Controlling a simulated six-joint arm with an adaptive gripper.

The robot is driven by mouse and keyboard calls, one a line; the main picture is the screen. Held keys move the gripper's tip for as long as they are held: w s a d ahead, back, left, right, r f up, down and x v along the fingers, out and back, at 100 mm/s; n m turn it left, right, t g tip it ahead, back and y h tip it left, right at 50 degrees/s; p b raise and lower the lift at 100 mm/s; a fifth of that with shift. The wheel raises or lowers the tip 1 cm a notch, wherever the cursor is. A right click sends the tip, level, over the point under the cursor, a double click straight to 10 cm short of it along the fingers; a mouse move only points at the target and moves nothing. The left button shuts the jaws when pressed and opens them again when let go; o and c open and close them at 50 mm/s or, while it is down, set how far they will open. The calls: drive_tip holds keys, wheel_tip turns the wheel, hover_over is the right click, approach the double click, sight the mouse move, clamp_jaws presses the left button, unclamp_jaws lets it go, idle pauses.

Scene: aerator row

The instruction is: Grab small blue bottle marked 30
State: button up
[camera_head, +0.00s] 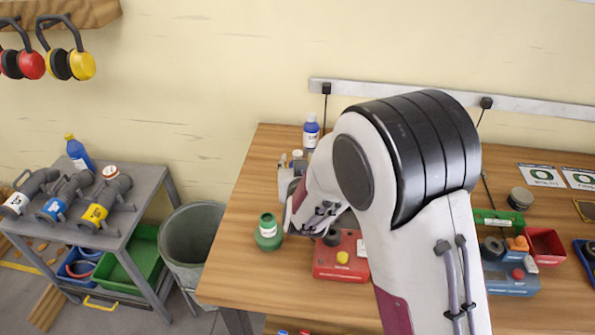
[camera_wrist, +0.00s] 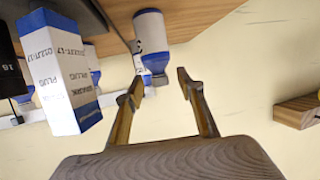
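A second blue bottle (camera_wrist: 93,66) shows to the left, partly hidden by a box. In the head view a blue bottle (camera_head: 311,132) stands upright at the table's back edge. My gripper (camera_head: 288,175) is in front of it, partly hidden by my arm.
A white and blue box (camera_wrist: 62,75) marked PLUG stands beside the bottles. A green bottle (camera_head: 268,232) and a red box (camera_head: 338,262) stand on the wooden table (camera_head: 240,270). A grey bin (camera_head: 190,235) and a cart (camera_head: 140,205) are at left.

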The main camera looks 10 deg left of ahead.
sight(297, 157)
drive_tip(key=shift+x, duration=1.6)
drive_tip(key=shift+r, duration=0.1)
clamp_jaws()
